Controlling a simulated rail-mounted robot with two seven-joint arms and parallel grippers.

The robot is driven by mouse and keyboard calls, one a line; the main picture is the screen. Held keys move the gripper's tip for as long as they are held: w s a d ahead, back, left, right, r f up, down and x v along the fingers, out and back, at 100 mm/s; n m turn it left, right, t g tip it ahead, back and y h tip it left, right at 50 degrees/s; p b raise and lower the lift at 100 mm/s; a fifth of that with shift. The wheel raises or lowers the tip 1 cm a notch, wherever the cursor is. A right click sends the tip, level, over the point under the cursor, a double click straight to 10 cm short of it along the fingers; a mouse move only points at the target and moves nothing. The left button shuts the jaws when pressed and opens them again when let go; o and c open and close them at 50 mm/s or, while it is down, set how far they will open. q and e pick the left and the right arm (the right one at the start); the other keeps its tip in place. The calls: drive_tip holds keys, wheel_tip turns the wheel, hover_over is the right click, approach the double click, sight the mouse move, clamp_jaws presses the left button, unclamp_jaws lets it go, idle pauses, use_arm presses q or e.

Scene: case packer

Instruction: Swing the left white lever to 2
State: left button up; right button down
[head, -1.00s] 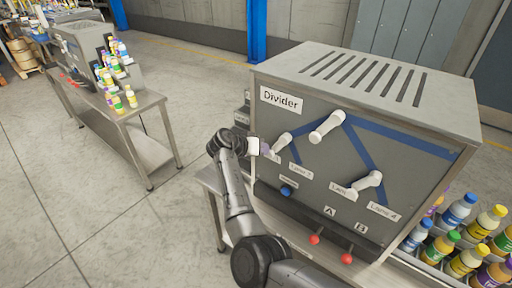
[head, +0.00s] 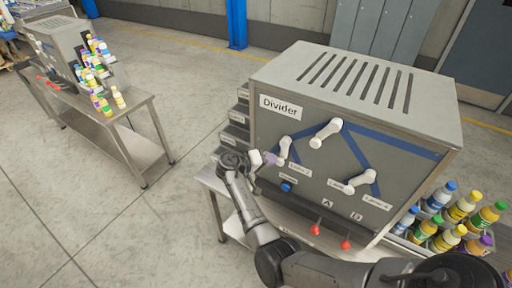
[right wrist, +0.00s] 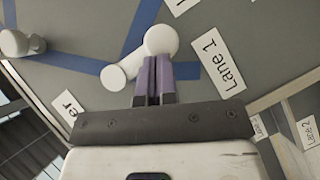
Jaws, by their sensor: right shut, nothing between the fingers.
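My left gripper is not in view.
Two other white levers, one upper middle (head: 326,132) and one lower right (head: 358,182), are on the same panel. A blue knob (head: 286,187) and red-tipped levers (head: 315,230) are below. Bottles (head: 440,222) stand at the right. Open floor lies at the left.

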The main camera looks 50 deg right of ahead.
drive_tip(key=shift+s+d+f+n+g+h+p, duration=0.15)
drive_tip(key=shift+s+n+g+h+p, duration=0.2)
drive_tip(key=shift+s+n, duration=0.25)
drive_tip(key=shift+s+d+f+n+g+h+p, duration=0.1)
drive_tip(key=shift+s+f+n+g+h+p, duration=0.1)
drive_tip(key=shift+s+n+g+h, duration=0.3)
drive_tip(key=shift+s, duration=0.35)
